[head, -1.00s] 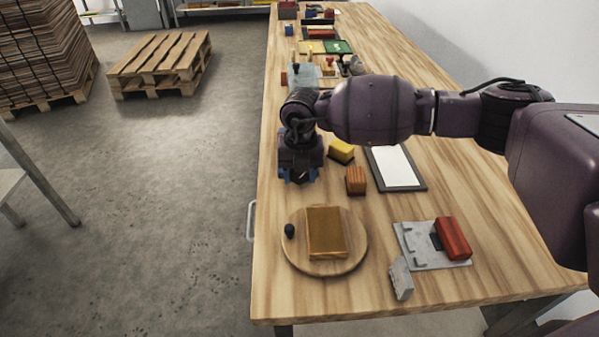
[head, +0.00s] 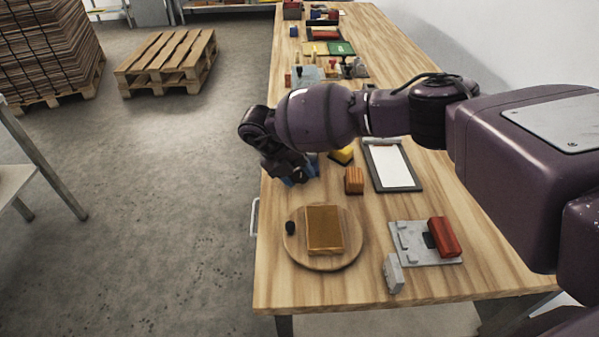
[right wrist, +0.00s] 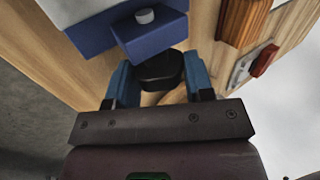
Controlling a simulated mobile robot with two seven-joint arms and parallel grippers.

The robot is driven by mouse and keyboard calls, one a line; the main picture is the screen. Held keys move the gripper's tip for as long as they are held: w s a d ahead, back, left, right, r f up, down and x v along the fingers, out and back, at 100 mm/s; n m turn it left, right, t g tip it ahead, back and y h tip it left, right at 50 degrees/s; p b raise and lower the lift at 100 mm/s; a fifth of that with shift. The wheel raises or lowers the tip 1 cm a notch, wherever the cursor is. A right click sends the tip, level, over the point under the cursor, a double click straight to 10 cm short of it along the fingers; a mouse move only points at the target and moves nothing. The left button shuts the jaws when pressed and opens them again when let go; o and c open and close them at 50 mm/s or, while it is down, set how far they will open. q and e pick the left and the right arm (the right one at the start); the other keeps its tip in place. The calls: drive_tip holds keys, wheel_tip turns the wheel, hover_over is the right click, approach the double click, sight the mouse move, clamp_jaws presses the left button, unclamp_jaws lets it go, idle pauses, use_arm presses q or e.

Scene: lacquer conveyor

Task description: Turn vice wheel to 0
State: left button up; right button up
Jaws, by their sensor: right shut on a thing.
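My right gripper (head: 290,179) is at the left edge of the bench, pitched over. In the right wrist view, its two blue fingers (right wrist: 160,78) are closed around a black part (right wrist: 161,69), which looks like the vice wheel. Directly beyond it is a blue body, apparently the vice (right wrist: 100,35), with a pale round knob (right wrist: 145,16) on a blue block. No scale or number can be read on the wheel. In the head view my arm and gripper hide the wheel and most of the vice. My left gripper is not in view.
Close by are a yellow block (head: 342,155), an orange-brown block (head: 354,181) and a clipboard (head: 391,166). A round wooden board (head: 296,254) with a box (head: 325,229) and a grey plate (head: 408,238) with a red block (head: 443,237) lie nearer.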

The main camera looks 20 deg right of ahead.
drive_tip(key=shift+h, duration=0.4)
drive_tip(key=o, duration=0.9)
drive_tip(key=v, duration=1.1)
drive_tip(key=shift+w, duration=0.15)
